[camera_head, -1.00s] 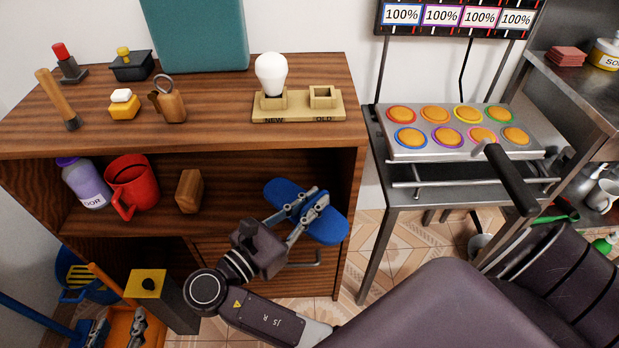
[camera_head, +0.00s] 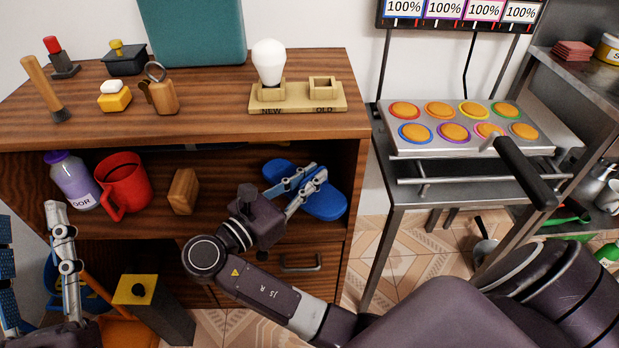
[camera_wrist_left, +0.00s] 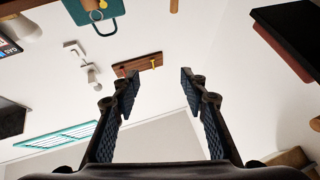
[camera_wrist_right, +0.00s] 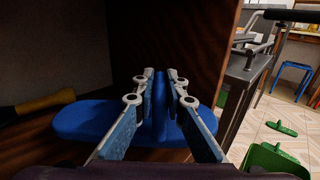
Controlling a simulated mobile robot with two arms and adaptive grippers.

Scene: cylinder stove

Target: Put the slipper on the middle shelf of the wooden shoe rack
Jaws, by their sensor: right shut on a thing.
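The blue slipper (camera_head: 328,206) is held in my right gripper (camera_head: 311,176), in front of the open shelf (camera_head: 235,213) of the wooden cabinet, near its right side wall. In the right wrist view the fingers (camera_wrist_right: 160,76) are shut on the raised middle of the slipper (camera_wrist_right: 85,122), and its ends stick out to both sides. Whether it touches the shelf I cannot tell. My left gripper (camera_head: 30,215) is open and empty at the lower left of the head view; its spread fingers show in the left wrist view (camera_wrist_left: 160,75). I cannot make out a separate shoe rack.
On the open shelf stand a purple bottle (camera_head: 72,182), a red mug (camera_head: 124,184) and a wooden block (camera_head: 183,191). A lamp bulb (camera_head: 269,63) stands in a wooden holder on top. A metal table with a griddle (camera_head: 470,130) is at the right. A yellow-topped box (camera_head: 155,305) stands below.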

